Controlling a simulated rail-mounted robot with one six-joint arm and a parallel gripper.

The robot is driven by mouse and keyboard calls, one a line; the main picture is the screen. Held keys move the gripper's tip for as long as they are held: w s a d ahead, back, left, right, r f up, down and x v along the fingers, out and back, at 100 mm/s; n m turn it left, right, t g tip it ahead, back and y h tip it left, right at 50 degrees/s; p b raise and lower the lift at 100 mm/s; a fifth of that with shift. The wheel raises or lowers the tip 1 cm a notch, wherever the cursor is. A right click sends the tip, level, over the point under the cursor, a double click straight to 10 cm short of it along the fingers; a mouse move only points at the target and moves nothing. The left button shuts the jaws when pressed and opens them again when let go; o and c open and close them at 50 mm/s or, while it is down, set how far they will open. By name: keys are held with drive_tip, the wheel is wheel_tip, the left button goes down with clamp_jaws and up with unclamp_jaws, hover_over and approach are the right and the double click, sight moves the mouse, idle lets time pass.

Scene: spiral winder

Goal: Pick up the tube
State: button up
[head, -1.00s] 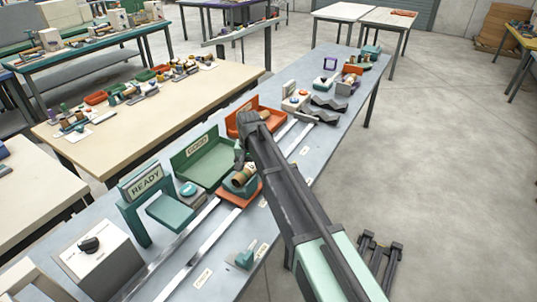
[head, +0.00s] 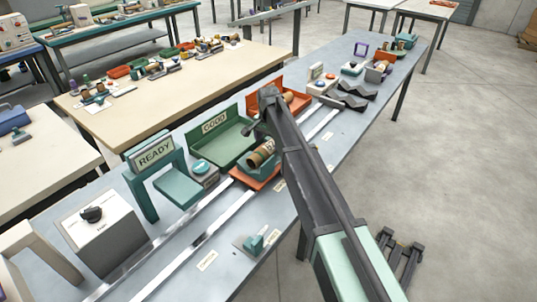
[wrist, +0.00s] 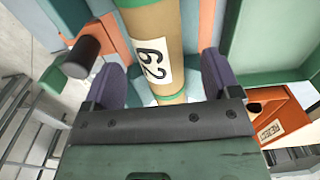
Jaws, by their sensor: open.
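A tan tube (head: 262,152) with green bands lies tilted in a teal cradle (head: 262,172) on an orange carriage on the rails. In the wrist view the tube (wrist: 152,45) carries a white label reading 62. My gripper (wrist: 162,80) is open, with one purple-padded finger on each side of the tube. Gaps show between the tube and both fingers, and I cannot tell how far below them it lies. In the head view my arm hides most of the gripper's fingers.
The green GOOD bin (head: 213,143) stands behind the carriage. An orange bin (head: 297,103), holding another tan piece, is farther along the bench. The READY gate (head: 155,155) and a white box with a black knob (head: 103,237) stand at left. The bench's front edge is mostly clear.

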sight(268, 144)
wheel_tip(268, 144, down, 5)
drive_tip(key=b, duration=0.3)
drive_tip(key=shift+r, duration=0.35)
drive_tip(key=c, duration=1)
drive_tip(key=shift+r, duration=0.15)
drive_tip(key=shift+c, duration=0.2)
